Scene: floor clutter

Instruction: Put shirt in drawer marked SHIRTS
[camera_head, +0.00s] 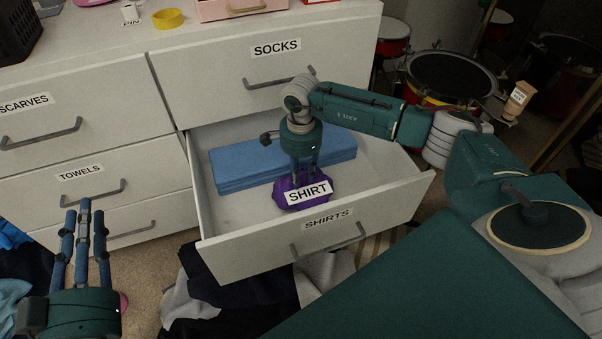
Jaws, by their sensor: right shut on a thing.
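The drawer marked SHIRTS (225,263) is pulled open in the white dresser. A purple bundled shirt (283,193) with a SHIRT label sits low inside the drawer, close behind its front panel. My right gripper (304,180) points down into the drawer with its fingers shut on the shirt. I cannot tell whether the shirt touches the drawer floor. My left gripper (83,205) is at the lower left, outside the drawer, fingers up, empty and open.
A folded blue cloth (235,165) lies in the drawer behind the shirt. Closed drawers marked SOCKS, SCARVES and TOWELS are around it. Dark and grey clothes (225,300) lie on the carpet below the drawer. Drums (450,78) stand at the right.

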